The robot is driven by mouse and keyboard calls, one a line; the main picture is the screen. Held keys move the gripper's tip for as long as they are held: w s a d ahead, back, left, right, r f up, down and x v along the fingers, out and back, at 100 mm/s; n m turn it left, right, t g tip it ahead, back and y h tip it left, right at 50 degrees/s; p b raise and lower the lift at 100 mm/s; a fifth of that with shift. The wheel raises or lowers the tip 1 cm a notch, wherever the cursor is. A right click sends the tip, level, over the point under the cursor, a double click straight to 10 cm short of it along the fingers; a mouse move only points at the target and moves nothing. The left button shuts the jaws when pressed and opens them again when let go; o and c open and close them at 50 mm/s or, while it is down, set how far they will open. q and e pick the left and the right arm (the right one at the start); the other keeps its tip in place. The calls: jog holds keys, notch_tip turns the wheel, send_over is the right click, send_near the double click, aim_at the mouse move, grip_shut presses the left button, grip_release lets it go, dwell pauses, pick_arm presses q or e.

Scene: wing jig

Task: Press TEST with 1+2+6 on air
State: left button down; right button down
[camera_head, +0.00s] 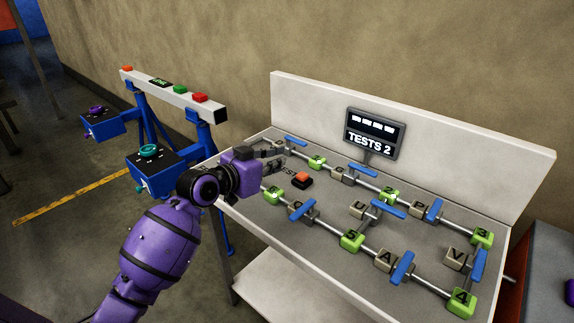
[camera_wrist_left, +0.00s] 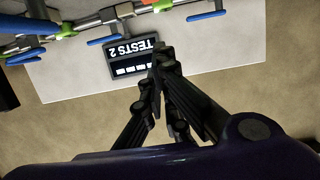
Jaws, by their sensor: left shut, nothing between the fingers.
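The orange-red TEST button (camera_head: 302,177) sits on a black base on the grey bench top, beside the printed word TEST. My left gripper (camera_head: 277,155) is shut and empty, just left of and behind the button, apart from it; its fingers also show in the left wrist view (camera_wrist_left: 160,75). The pipework carries green numbered blocks: 5 (camera_head: 351,241), 4 (camera_head: 460,301), 3 (camera_head: 483,237) and 2 (camera_head: 389,195). Other blocks near my gripper are partly hidden or unreadable. Blue valve handles (camera_head: 401,267) lie at varied angles. The display (camera_head: 373,135) reads TESTS 2. My right gripper is out of view.
A white back panel (camera_head: 450,145) stands behind the bench. Left of it is a blue stand (camera_head: 150,120) with a white bar carrying red and green buttons, plus a teal knob box (camera_head: 150,165) and a purple knob box (camera_head: 97,118). Raised pipes and handles crowd the bench top.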

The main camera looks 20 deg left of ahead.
pick_arm(q)
jog(key=shift+w+d, duration=0.1)
send_over(302, 176)
jog(key=f, duration=0.2)
jog(key=shift+s+f, duration=0.3)
jog(key=f, duration=0.3)
jog(key=shift+s+a, duration=0.2)
jog(key=shift+f, duration=0.45)
